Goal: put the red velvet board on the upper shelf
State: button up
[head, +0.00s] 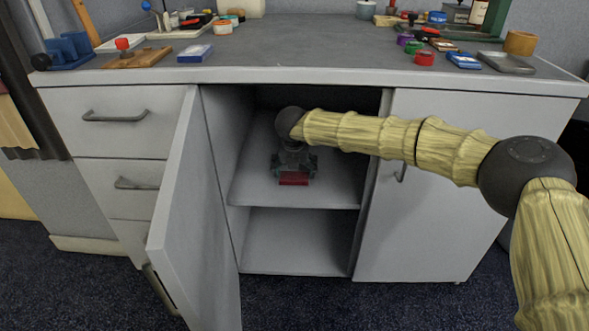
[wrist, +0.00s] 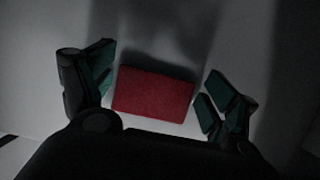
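The red velvet board (head: 293,179) lies on the upper shelf (head: 335,190) inside the open cabinet, near the shelf's front edge. In the wrist view the board (wrist: 153,94) is a flat red rectangle, slightly tilted in the picture. My gripper (head: 293,165) is inside the cabinet just above and behind the board. In the wrist view my gripper (wrist: 158,90) has its fingers spread to either side of the board, with a gap on both sides. Nothing is held.
The cabinet door (head: 185,210) stands open at the left. The lower shelf (head: 295,240) is empty. A closed door (head: 435,190) is at the right, and drawers (head: 115,130) at the left. The tabletop (head: 300,45) holds many small items.

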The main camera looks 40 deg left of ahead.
aim_at(294, 177)
jog(key=shift+o, duration=0.2)
jog(key=p+v, duration=0.3)
jog(key=v, duration=0.2)
jog(key=shift+r, duration=0.4)
jog(key=s+d+p, duration=0.5)
jog(key=s+d, duration=0.2)
jog(key=s, duration=0.2)
jog(key=shift+d+f, duration=0.3)
jog(key=shift+d, duration=0.1)
jog(key=shift+s+d, duration=0.1)
